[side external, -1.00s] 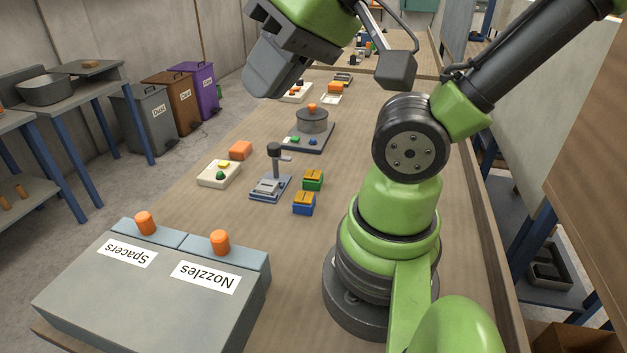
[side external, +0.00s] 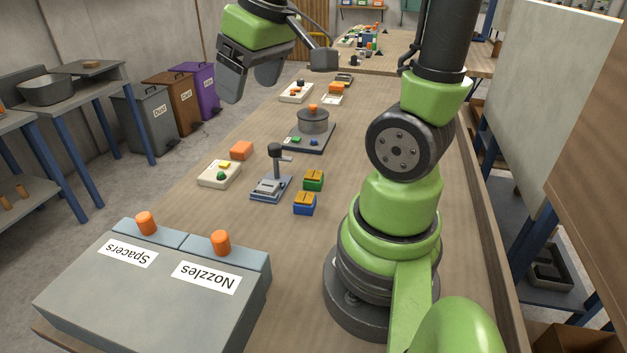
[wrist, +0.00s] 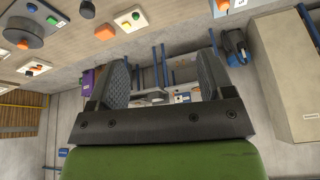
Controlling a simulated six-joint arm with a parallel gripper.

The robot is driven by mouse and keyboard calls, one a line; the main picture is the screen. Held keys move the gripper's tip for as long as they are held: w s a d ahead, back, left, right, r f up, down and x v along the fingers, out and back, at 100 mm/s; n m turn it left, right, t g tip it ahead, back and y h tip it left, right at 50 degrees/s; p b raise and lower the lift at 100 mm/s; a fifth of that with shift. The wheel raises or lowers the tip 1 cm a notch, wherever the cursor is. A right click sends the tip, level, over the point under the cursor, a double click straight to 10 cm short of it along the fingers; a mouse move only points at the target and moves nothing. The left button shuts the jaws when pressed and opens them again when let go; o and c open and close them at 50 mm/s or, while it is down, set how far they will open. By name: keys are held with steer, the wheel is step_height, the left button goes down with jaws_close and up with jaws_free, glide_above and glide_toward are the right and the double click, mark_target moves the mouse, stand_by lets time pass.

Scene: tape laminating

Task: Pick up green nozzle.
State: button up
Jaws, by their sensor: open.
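No part is marked as the green nozzle. A small green block with a yellow-orange top (side external: 313,180) sits on the bench, just behind a similar blue block (side external: 304,204). A grey box (side external: 130,290) labelled "Nozzles" and "Spacers" stands at the front left with its lids closed; its inside is hidden. My gripper (side external: 251,88) is open, high above the bench's far left side, well away from the blocks and box. In the wrist view, its two dark fingers (wrist: 162,62) stand apart with nothing between them.
A small press (side external: 270,185) stands left of the blocks. A white button box (side external: 219,174) and an orange block (side external: 241,150) lie farther left. A round grey device with an orange knob (side external: 313,122) stands behind. The bench (side external: 240,215) is clear between box and blocks.

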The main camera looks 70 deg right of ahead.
steer(key=w+d+f+g, duration=0.1)
steer(key=d+f+g, duration=0.1)
steer(key=d+f, duration=0.4)
steer(key=n+g, duration=0.2)
steer(key=n, duration=0.1)
glide_above(313, 174)
steer(key=shift+y, duration=0.3)
steer(key=f, duration=1.4)
steer(key=shift+w+d+f, duration=0.3)
steer(key=shift+f, duration=0.1)
steer(key=f, duration=0.5)
steer(key=shift+s+a, duration=0.25)
steer(key=shift+s, duration=0.15)
steer(key=shift+f, duration=0.5)
steer(key=c, duration=1.1)
steer(key=shift+o, duration=0.2)
steer(key=shift+r, duration=0.1)
